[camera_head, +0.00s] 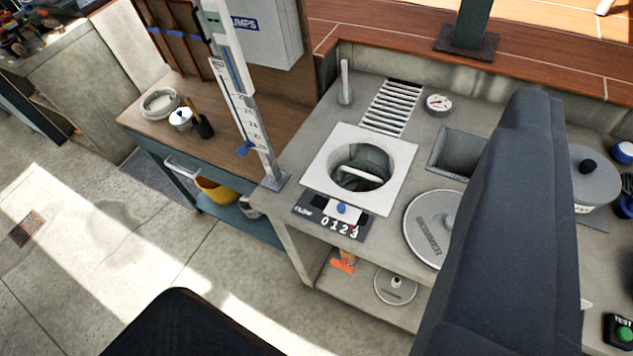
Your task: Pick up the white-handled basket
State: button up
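The basket's white handle (362,174) spans the round opening in a square white skimmer plate (318,172) set in the grey counter. The basket body sits down inside the opening, and its lower part is hidden. My gripper (358,200) shows as two dark fingers, one large at the right and one at the bottom left. They are wide apart with nothing between them. The basket lies in view beyond the gap, and the fingers do not touch it.
A round skimmer lid (424,232) lies right of the plate. A counter panel reading 0123 (331,215) is in front. A tall measuring post (245,110) stands at left. A square recess (458,152) and grey pot (592,178) are at right. Open floor (120,250) lies left.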

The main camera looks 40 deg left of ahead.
aim_at(380, 182)
jog(key=u, duration=0.2)
jog(key=i, duration=1)
jog(key=z, duration=0.1)
